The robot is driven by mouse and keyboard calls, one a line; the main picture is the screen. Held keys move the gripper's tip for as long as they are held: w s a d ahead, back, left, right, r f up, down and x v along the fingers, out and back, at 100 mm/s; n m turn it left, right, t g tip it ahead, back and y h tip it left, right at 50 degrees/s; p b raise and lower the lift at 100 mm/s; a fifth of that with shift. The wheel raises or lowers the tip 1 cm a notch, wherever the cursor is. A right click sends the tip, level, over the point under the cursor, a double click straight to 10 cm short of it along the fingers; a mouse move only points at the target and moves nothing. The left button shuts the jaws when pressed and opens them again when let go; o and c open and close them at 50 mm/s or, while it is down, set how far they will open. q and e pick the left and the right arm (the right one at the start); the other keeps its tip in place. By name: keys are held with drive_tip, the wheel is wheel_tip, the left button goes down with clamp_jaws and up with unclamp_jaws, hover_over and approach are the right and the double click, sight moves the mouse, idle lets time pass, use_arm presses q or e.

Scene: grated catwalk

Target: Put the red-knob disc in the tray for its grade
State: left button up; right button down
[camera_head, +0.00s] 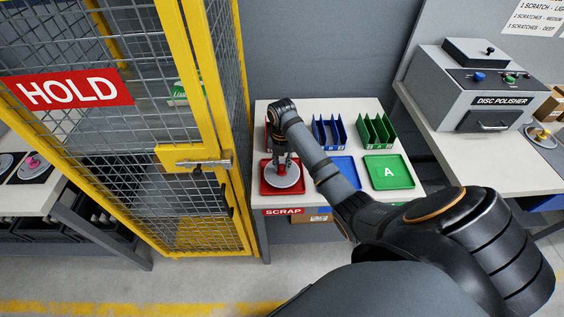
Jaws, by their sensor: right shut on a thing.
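My right gripper (282,161) points down and is shut on the knob of a grey disc (288,182). The disc is over the red tray (265,188) at the left of the small table; I cannot tell whether it rests in it or hangs just above. The fingers mostly hide the knob, with a bit of red showing. The blue tray (347,180), partly behind my arm, and the green tray marked A (389,172) stand to the right. The red tray is above a SCRAP label (282,211). My left gripper is not in view.
A yellow mesh cage with a HOLD sign (68,92) stands close on the left. Blue (328,132) and green (376,131) racks stand behind the trays. A disc polisher (480,90) and a yellow-knob disc (541,136) are at right; a pink-knob disc (35,166) is at far left.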

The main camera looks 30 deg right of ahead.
drive_tip(key=shift+f, duration=0.9)
drive_tip(key=c, duration=1.1)
unclamp_jaws()
drive_tip(key=shift+o, duration=0.4)
drive_tip(key=o, duration=0.3)
drive_tip(key=shift+o, duration=0.2)
wheel_tip(320, 180, up, 8)
drive_tip(key=p, duration=0.8)
drive_tip(key=shift+r+p, duration=0.15)
drive_tip(key=shift+p, duration=0.25)
